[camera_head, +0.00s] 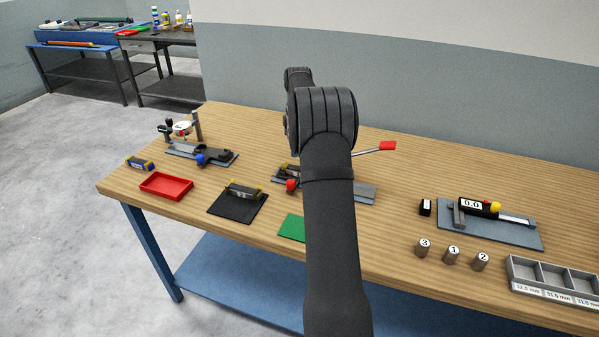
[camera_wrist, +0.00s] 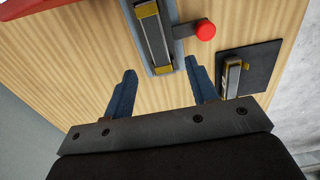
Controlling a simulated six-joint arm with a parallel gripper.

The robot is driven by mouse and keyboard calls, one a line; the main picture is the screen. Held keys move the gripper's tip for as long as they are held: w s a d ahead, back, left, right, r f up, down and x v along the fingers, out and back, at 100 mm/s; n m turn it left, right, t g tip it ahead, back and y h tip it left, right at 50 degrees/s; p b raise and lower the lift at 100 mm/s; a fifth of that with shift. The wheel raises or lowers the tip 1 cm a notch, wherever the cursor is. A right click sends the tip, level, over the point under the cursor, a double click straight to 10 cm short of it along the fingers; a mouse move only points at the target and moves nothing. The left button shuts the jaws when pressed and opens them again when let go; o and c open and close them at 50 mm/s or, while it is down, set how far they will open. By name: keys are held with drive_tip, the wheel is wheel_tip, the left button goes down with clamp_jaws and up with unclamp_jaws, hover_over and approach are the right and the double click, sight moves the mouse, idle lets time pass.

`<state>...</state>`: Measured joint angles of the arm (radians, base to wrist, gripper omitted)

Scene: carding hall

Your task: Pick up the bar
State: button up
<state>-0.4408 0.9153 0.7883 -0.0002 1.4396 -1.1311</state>
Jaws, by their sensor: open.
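A dark bar with yellow ends (camera_wrist: 151,35) sits in a clamp-like fixture on a grey-blue plate with a red knob (camera_wrist: 205,30). My gripper (camera_wrist: 161,66) is open and empty, its blue fingers apart below this bar in the wrist view. The near yellow end lies just ahead of the gap; how high I am above it is unclear. A second, similar bar (camera_head: 242,191) lies on a black mat (camera_head: 228,207); it also shows in the wrist view (camera_wrist: 232,77). In the head view my arm hides my gripper and most of the red-knobbed fixture (camera_head: 283,172).
A lever with a red handle (camera_head: 388,146) sticks out right of my arm. A red tray (camera_head: 166,185), a blue-and-yellow block (camera_head: 139,163) and a blue-knobbed fixture (camera_head: 202,155) stand left. A caliper (camera_head: 478,207), numbered cylinders (camera_head: 453,255) and a grey compartment tray (camera_head: 552,276) stand right.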

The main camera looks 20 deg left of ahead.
drive_tip(key=f, duration=0.9)
drive_tip(key=shift+w+d, duration=0.15)
drive_tip(key=shift+w, duration=0.1)
clamp_jaws()
